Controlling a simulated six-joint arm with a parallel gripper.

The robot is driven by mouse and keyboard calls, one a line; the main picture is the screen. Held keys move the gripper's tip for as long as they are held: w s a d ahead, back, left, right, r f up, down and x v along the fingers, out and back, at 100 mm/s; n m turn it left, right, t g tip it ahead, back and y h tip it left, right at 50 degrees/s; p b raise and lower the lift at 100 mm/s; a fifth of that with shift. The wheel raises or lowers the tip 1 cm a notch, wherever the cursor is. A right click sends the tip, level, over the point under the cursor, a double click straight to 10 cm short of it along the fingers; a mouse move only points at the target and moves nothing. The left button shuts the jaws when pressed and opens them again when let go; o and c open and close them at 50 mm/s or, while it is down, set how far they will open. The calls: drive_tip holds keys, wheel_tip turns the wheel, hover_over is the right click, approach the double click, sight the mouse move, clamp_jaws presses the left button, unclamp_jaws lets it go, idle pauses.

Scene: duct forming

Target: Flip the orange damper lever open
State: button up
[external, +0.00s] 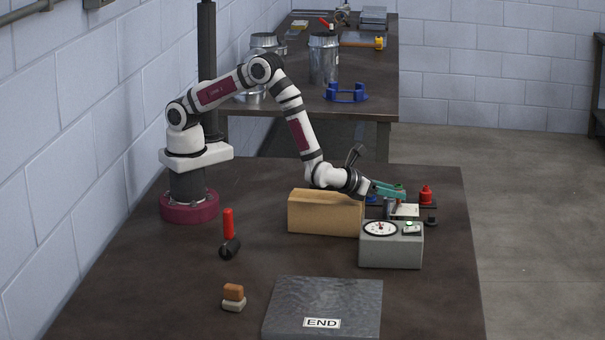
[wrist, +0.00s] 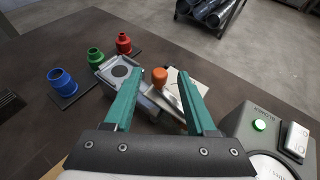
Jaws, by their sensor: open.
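The orange damper lever shows in the wrist view as a rounded orange knob (wrist: 159,75) on a metal arm. It stands beside a square grey duct piece with a round dark disc (wrist: 120,72). My gripper (wrist: 158,82) has two teal fingers, open, with the orange knob seen between their tips and apart from both. In the external view my gripper (external: 388,188) reaches over the small fixture behind the grey gauge box; the lever itself cannot be made out there.
A grey gauge box (external: 391,246) with a green button stands close to my gripper. A wooden block (external: 322,212) is beside it. A dark END plate (external: 350,300) lies in front.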

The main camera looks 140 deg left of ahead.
drive_tip(key=shift+w+a+f, duration=0.15)
drive_tip(key=shift+a+f, duration=0.15)
drive_tip(key=shift+a, duration=0.35)
clamp_jaws()
